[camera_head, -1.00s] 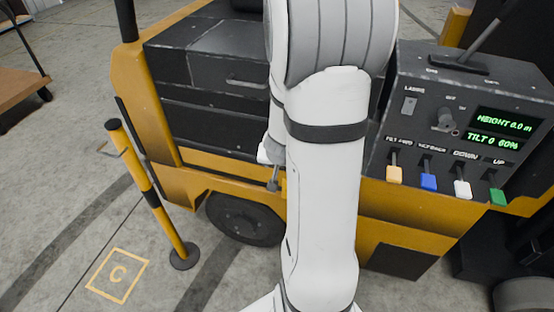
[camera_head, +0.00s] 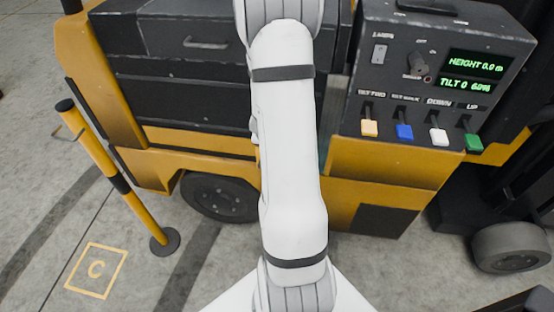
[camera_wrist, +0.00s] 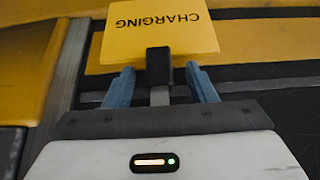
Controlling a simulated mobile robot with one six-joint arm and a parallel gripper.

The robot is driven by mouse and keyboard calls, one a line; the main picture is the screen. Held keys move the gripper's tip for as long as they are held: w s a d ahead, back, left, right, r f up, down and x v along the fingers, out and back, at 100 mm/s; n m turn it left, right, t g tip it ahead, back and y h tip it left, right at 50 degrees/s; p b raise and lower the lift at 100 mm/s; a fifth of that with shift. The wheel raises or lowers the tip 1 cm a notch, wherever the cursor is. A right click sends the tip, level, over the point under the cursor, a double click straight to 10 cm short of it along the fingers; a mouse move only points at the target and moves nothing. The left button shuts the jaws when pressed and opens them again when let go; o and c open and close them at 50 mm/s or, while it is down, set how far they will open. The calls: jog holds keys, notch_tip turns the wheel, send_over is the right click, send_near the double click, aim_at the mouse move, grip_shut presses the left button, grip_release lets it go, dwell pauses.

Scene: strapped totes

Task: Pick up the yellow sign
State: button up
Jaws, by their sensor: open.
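The yellow sign (camera_wrist: 160,30) shows in the wrist view at the top middle, with the word CHARGING upside down. A black block (camera_wrist: 158,66) with a grey stem below it stands at the sign's near edge. My gripper (camera_wrist: 161,78) is open, with one blue finger on each side of the block and stem. A gap shows between each finger and the stem; I cannot tell whether the fingertips touch the sign. In the head view my arm hides the gripper and most or all of the sign.
A yellow and black truck (camera_head: 390,185) fills the middle of the head view. Its control panel (camera_head: 432,85) with several coloured levers is right of my arm. A yellow-black post (camera_head: 120,180) stands at left.

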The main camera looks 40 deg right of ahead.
grip_shut()
dwell(0.5)
dwell(0.3)
